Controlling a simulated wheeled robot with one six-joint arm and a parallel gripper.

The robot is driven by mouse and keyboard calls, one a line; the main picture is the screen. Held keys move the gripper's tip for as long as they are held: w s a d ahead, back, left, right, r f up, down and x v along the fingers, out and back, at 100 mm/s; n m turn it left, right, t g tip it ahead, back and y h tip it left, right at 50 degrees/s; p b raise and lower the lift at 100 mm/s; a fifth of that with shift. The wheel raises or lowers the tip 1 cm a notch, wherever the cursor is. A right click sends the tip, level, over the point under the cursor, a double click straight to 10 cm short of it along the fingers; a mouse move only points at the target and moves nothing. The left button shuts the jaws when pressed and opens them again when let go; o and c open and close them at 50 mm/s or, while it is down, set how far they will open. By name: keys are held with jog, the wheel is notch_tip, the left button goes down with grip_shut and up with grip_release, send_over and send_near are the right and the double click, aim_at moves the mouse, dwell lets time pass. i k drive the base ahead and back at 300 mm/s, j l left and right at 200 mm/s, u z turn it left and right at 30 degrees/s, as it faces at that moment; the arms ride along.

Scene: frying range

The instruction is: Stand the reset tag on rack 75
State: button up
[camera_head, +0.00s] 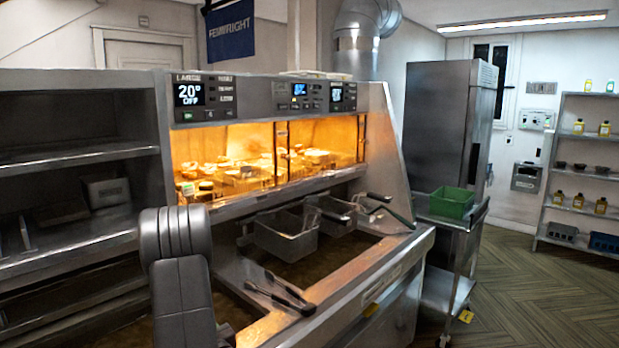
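Grey links of my own arm rise at the lower left, and my gripper is not in view. I cannot pick out the reset tag for sure. No rack with a readable 75 shows. An open shelf rack (548,203) with bottles and small bowls stands at the far right, and steel shelving (75,158) stands at the left.
The fryer (385,262) holds wire baskets (285,236), with black tongs (278,291) on its edge. A lit warming bay (268,158) is above. The steel cart (440,283) carries a green bin (452,203). A tall steel cabinet (437,125) stands behind. The floor (540,295) at right is clear.

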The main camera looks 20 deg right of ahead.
aim_at(250, 180)
jog(key=i+l+z, duration=0.15)
jog(key=l, duration=0.25)
jog(key=l+z, duration=0.2)
jog(key=l, duration=0.2)
jog(key=i+l+z, duration=0.15)
jog(key=l, duration=0.2)
jog(key=i+l+z, duration=0.15)
jog(key=l, duration=0.2)
jog(key=i+l+z, duration=0.2)
jog(key=l, duration=0.15)
